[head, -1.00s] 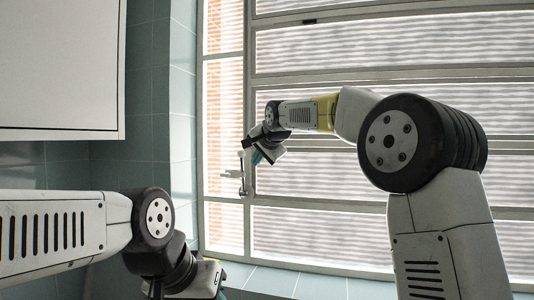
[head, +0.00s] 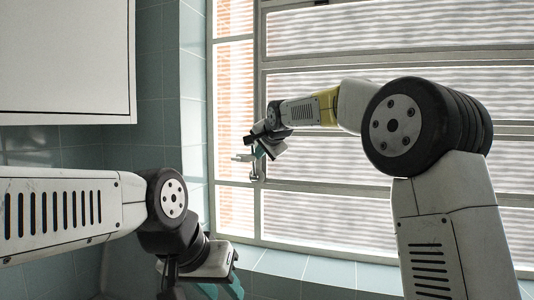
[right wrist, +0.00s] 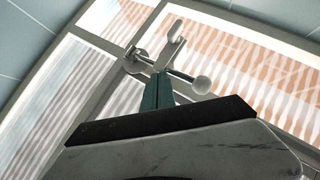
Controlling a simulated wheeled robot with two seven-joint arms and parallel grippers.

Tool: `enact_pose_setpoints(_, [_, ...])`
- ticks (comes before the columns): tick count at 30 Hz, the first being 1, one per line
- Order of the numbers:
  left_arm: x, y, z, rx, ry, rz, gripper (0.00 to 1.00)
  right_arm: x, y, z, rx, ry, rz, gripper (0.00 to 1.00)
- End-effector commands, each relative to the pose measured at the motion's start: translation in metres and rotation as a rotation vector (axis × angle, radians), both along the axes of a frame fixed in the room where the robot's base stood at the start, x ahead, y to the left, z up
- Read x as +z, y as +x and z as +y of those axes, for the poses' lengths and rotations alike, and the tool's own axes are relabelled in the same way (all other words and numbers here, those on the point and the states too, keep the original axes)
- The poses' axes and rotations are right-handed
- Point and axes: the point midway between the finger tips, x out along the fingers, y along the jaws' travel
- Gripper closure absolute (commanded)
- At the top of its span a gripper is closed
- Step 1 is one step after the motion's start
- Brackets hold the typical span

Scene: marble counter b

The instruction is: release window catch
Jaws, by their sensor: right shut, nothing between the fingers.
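The window catch (head: 257,173) is a small metal fitting with a pale handle on the upright bar between the narrow left pane and the wide panes. In the right wrist view the catch shows its handle (right wrist: 174,31), a thin rod and a round knob (right wrist: 201,85). My right gripper (head: 259,151) is at the catch in the head view, hiding part of it. Its teal fingers (right wrist: 157,90) are shut and empty, with tips close to the rod; I cannot tell whether they touch. My left gripper (head: 225,288) is low, cut by the bottom edge; its finger opening is unclear.
The window (head: 330,222) has several pale frame bars and bright panes. A white cabinet (head: 62,60) hangs at upper left. A tiled sill (head: 280,264) runs below the window, and teal tiled wall (head: 155,100) stands left of it.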

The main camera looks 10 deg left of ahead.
Motion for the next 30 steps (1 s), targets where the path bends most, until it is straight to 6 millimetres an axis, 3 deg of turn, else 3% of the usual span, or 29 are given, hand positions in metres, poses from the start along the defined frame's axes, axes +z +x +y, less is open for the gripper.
enact_pose_setpoints(13, [0.0, 0.0, 0.0, 0.0, 0.0, 0.0, 0.64, -0.008, 0.0, -0.003, -0.001, 0.082, -0.014, 1.0])
enact_pose_setpoints(21, [0.0, 0.0, 0.0, 0.0, 0.0, 0.0, 0.64, -0.022, 0.0, -0.006, -0.004, 0.226, -0.04, 1.0])
enact_pose_setpoints(30, [0.0, 0.0, 0.0, 0.0, 0.0, 0.0, 0.64, -0.034, 0.0, -0.005, -0.004, 0.241, -0.044, 1.0])
